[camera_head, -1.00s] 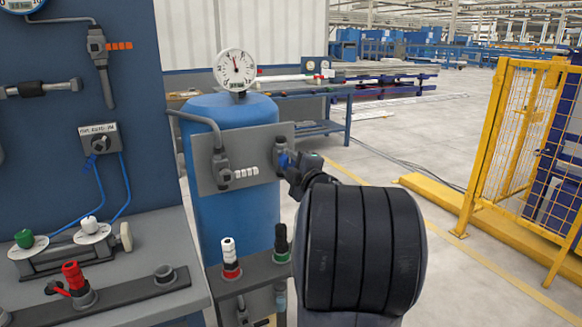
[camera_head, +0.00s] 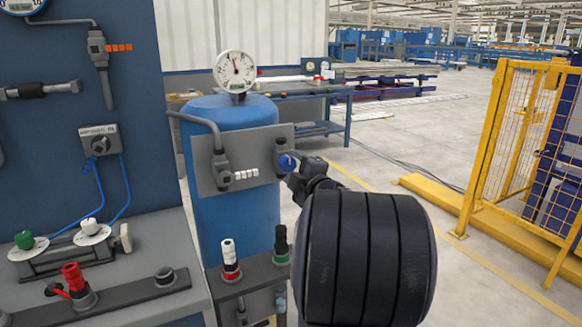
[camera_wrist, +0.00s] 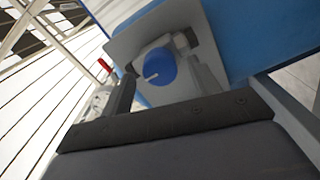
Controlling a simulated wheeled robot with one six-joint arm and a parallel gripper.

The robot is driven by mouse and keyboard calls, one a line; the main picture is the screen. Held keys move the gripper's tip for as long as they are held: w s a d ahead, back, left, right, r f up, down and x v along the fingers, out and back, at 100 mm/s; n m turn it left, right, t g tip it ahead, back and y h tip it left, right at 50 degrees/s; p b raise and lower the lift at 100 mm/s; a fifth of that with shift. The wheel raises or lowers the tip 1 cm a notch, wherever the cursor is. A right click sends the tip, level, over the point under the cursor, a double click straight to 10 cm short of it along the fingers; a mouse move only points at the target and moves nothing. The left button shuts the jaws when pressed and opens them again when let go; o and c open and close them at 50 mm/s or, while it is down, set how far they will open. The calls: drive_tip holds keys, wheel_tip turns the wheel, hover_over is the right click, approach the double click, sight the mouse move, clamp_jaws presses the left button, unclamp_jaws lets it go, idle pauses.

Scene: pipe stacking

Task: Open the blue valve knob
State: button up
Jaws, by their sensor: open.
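The blue valve knob (camera_head: 287,162) sits on the right end of a grey plate (camera_head: 262,165) fixed to the blue tank (camera_head: 240,215). In the wrist view the knob (camera_wrist: 160,67) is a blue disc with a pale mark line. My gripper (camera_head: 302,178) is just to the right of the knob in the head view, partly hidden by my own arm. In the wrist view my gripper (camera_wrist: 165,88) is open, with one finger on each side of the knob in the picture. Nothing is held. I cannot tell whether a finger touches the knob.
A pressure gauge (camera_head: 235,71) stands on top of the tank. Below the plate, a grey shelf (camera_head: 256,277) carries a white-and-red fitting and a black-and-green fitting. A blue panel (camera_head: 130,35) stands left. A yellow fence (camera_head: 500,150) is right, with open floor between.

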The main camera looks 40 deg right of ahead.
drive_tip(key=v, duration=0.9)
drive_tip(key=shift+p, duration=0.45)
drive_tip(key=shift+w+d, duration=0.1)
drive_tip(key=shift+w, duration=0.05)
drive_tip(key=b+x, duration=0.1)
drive_tip(key=x, duration=0.9)
drive_tip(key=shift+w, duration=0.3)
drive_tip(key=shift+f, duration=0.1)
